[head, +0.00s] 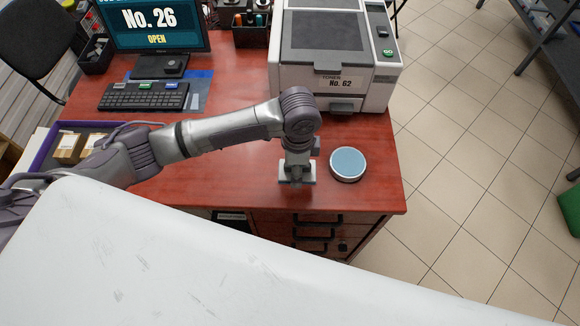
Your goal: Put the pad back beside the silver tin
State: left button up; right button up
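The silver tin (348,164) is a low round tin with a blue-grey top, standing on the red-brown desk (240,120) near its right front corner. My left gripper (296,178) points down at the desk just left of the tin, apart from it. A small pale grey-white flat piece, seemingly the pad (284,182), shows at the fingertips, at or just above the desk top. The gripper hides much of it. I cannot tell whether the fingers are closed on it. My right gripper is not in view.
A large printer-like machine (336,60) marked No. 62 stands behind the tin. A keyboard (144,97) and a monitor (153,22) are at the back left. A purple-edged tray (66,127) with small boxes lies at the left. The desk's right front corner is clear.

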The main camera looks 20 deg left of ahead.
pick_arm(q)
jog(key=shift+w+a+f, duration=0.85)
jog(key=shift+w+a, duration=0.1)
jog(key=shift+w, duration=0.05)
jog(key=shift+w+a+f, duration=0.15)
jog(key=shift+w+f, duration=0.05)
jog(key=shift+a+f, duration=0.1)
jog(key=shift+f, duration=0.2)
notch_tip(320, 180, down, 4)
jog(key=shift+r+p, duration=0.25)
jog(key=shift+p, duration=0.2)
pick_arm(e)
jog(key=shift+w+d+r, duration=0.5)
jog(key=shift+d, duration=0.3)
pick_arm(q)
jog(key=o, duration=1.1)
jog(key=shift+f, duration=0.15)
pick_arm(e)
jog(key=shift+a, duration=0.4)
